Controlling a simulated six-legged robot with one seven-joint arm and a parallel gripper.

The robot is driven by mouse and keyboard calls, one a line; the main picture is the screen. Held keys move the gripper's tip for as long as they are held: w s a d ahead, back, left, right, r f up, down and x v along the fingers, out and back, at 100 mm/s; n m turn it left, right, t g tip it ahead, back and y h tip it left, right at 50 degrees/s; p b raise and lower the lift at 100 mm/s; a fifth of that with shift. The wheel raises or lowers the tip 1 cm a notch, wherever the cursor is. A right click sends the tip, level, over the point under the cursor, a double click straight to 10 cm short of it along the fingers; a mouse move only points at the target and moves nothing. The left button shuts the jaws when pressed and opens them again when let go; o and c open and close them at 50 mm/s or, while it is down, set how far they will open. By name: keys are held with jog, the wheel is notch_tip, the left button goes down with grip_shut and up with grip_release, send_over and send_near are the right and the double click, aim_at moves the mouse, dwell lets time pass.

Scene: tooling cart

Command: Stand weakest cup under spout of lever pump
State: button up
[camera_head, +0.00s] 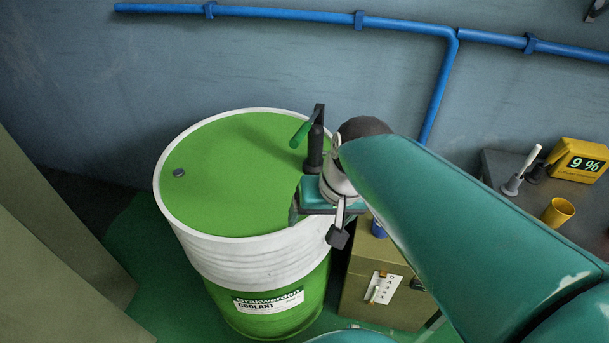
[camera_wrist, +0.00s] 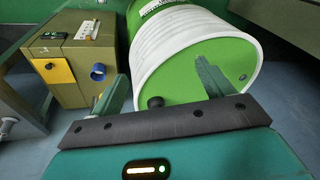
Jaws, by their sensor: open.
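A lever pump (camera_head: 315,150), a black post with a green arm slanting left, stands on the green top of a white-rimmed drum (camera_head: 252,258). I cannot tell spout from lever. A blue cup (camera_head: 378,230) stands on an olive box, partly hidden by my arm; the wrist view shows it (camera_wrist: 98,73) near the left finger, not between the fingers. A yellow cup (camera_head: 557,211) stands upright on the dark cart at right. My gripper (camera_head: 316,212) is over the drum's near right rim, open and empty; its spread fingers show in the wrist view (camera_wrist: 161,72).
The olive box (camera_head: 355,294) with a marked white plate stands right of the drum. A blue pipe (camera_head: 270,13) runs along the wall.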

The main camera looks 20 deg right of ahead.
jog(key=r+n+t, duration=0.1)
jog(key=s+r+h, duration=0.1)
jog(key=s+r+n+t, duration=0.1)
jog(key=r, duration=0.1)
jog(key=shift+a+n+t, duration=0.3)
jog(key=shift+a, duration=0.1)
dwell(0.8)
